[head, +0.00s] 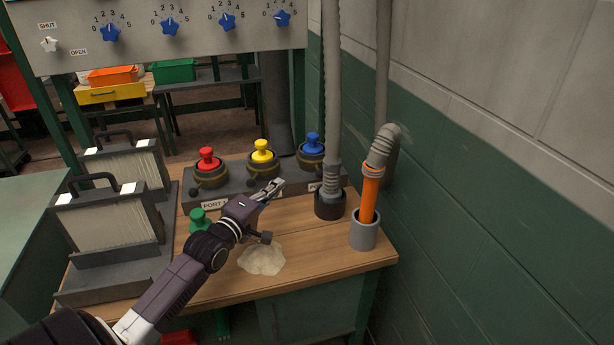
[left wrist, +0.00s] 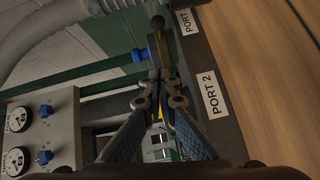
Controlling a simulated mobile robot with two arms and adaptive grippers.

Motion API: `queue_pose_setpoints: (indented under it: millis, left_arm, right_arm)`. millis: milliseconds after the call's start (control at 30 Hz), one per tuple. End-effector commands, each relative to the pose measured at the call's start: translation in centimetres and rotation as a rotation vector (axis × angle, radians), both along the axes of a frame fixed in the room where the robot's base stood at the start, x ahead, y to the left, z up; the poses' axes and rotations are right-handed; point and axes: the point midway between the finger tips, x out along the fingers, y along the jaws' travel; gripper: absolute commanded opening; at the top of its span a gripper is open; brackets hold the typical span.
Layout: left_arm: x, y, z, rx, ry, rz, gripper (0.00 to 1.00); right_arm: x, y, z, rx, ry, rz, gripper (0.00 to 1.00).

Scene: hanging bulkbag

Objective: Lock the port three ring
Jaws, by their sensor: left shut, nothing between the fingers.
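The port three fitting is at the right end of the grey port block (head: 235,200). It has a blue knob (head: 313,141) above a dark ring (head: 311,159). In the left wrist view the blue knob (left wrist: 140,57) shows beyond the fingertips, and a dark ball-ended handle (left wrist: 157,22) shows near the partly cut-off port label (left wrist: 186,20). My left gripper (head: 280,185) is shut and empty, in front of the block between the yellow and blue fittings. Its fingertips also meet in the left wrist view (left wrist: 152,88), beside the PORT 2 label (left wrist: 211,95).
Red (head: 207,158) and yellow (head: 262,152) knobs top the other ports. A hose in a dark socket (head: 330,205) and an orange pipe end (head: 369,195) in a grey cup stand right of the block. Filter panels (head: 105,215) stand left. A pale patch (head: 261,258) lies on the wooden top.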

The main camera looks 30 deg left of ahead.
Motion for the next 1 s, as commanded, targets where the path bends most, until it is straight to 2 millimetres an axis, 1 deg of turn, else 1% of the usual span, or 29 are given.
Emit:
queue_pose_setpoints:
  millis: [33,300,500,533,600,700,833,1000]
  left_arm:
    - [0.9,0.1,0.2,0.001,-0.003,0.0,0.0]
    - [5.7,0.6,0.0,0.002,-0.002,0.001,0.0]
    - [9.0,0.9,-0.2,0.002,-0.002,0.002,0.0]
    - [9.0,0.0,-0.4,-0.004,0.001,-0.001,0.0]
    - [9.2,-1.0,-0.6,-0.004,0.0,-0.001,0.0]
    - [9.6,-2.0,-0.8,-0.002,0.0,0.0,0.0]
    - [9.8,-2.7,-1.0,0.0,0.0,0.001,0.0]
    - [9.9,-2.9,-1.2,0.001,0.0,0.001,0.0]
  right_arm:
    - [0.0,-0.1,0.1,-0.001,0.0,0.0,0.43]
    - [0.0,-0.5,0.2,-0.006,0.001,0.001,0.43]
    - [-0.1,-0.7,0.2,-0.009,0.002,0.002,0.43]
    - [-0.1,-0.7,0.5,-0.009,0.002,0.002,0.43]
    - [-0.1,-0.8,0.8,-0.009,0.003,0.002,0.43]
    - [-0.1,-0.8,1.0,-0.009,0.003,0.002,0.43]
    - [-0.1,-0.8,1.1,-0.009,0.003,0.002,0.43]
    - [-0.2,-0.7,1.1,-0.009,0.003,0.002,0.43]
